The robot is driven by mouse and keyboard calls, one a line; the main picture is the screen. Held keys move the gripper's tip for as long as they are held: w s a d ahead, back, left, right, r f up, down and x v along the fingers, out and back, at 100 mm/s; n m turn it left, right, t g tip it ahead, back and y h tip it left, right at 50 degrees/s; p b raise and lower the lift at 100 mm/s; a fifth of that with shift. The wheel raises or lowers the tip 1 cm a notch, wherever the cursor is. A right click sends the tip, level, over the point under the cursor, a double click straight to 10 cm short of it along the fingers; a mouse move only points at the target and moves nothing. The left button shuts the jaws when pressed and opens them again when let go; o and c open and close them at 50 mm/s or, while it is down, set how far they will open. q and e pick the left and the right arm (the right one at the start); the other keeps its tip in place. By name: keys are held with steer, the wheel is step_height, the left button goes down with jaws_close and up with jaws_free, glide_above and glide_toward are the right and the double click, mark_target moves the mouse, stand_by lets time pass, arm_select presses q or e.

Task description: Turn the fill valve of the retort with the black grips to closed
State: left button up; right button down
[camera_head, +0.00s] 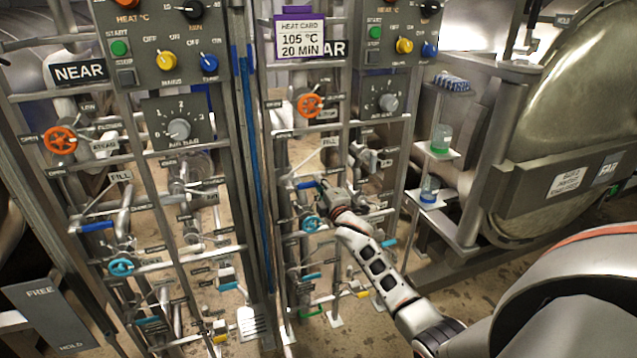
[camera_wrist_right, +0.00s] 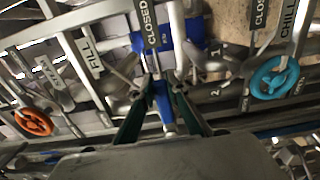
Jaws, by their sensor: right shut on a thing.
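My right gripper (camera_head: 322,190) is at the far panel, below its FILL label (camera_head: 329,141). A blue fill valve lever (camera_head: 306,184) shows just left of it. In the right wrist view my right gripper (camera_wrist_right: 166,103) is shut on the blue lever (camera_wrist_right: 163,101), which lies between its two dark fingers. The lever's end points toward the gripper, just below a CLOSED tag (camera_wrist_right: 150,25). A FILL label (camera_wrist_right: 91,52) stands to the left. The near panel has its own blue lever (camera_head: 97,226). I cannot make out black grips. My left gripper is not in view.
A teal CHILL handwheel (camera_wrist_right: 275,77) is right of the gripper in the wrist view. Orange handwheels (camera_head: 309,105) (camera_head: 60,140) sit higher on both panels. Pipes and posts crowd the gripper. The far retort door (camera_head: 570,110) is at right, beside small shelves (camera_head: 436,150).

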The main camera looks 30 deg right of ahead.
steer(key=shift+f, duration=0.15)
steer(key=c, duration=2)
jaws_free()
steer(key=shift+o, duration=0.2)
steer(key=v, duration=1.2)
steer(key=shift+s, duration=0.1)
